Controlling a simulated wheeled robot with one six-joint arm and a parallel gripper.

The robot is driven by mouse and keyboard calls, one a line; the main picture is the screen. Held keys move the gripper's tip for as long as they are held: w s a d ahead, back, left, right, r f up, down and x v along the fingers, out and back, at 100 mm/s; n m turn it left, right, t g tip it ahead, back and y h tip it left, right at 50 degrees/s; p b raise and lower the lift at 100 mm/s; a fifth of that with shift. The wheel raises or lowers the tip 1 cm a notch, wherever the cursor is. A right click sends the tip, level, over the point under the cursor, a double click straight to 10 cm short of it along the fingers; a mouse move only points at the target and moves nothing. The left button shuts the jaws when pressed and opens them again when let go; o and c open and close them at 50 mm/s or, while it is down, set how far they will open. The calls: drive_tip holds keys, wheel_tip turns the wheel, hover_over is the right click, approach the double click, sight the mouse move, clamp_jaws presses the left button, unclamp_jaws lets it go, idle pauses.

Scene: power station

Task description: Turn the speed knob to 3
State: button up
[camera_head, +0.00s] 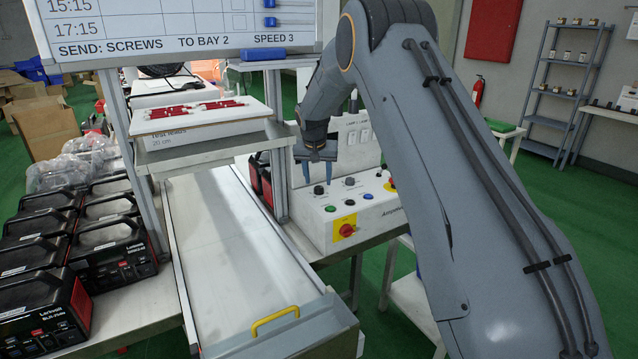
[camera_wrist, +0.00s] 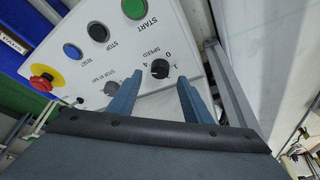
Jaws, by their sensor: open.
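The speed knob (camera_wrist: 160,68) is a small black dial on the white control panel (camera_wrist: 185,35), with SPEED and a few digits printed around it. I cannot read its pointer setting. In the head view the knob (camera_head: 319,189) stands on the sloped panel top (camera_head: 338,196). My gripper (camera_head: 317,176) points down just above it. In the wrist view my gripper (camera_wrist: 160,80) is open, with one blue finger on each side of the knob and a gap between. I cannot tell whether either finger touches it. A whiteboard (camera_head: 180,30) reads SPEED 3.
A second knob (camera_wrist: 111,88), labelled STOP AT BAY, is beside the left finger. Green START (camera_wrist: 134,8), black STOP (camera_wrist: 99,32) and blue RESET (camera_wrist: 72,51) buttons and a red emergency stop (camera_wrist: 42,80) line the panel. A conveyor (camera_head: 230,240) runs left of the panel.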

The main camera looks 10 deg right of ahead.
sight(319, 187)
drive_tip(key=shift+p+x, duration=0.45)
drive_tip(key=shift+x, duration=1.5)
drive_tip(key=c, duration=1)
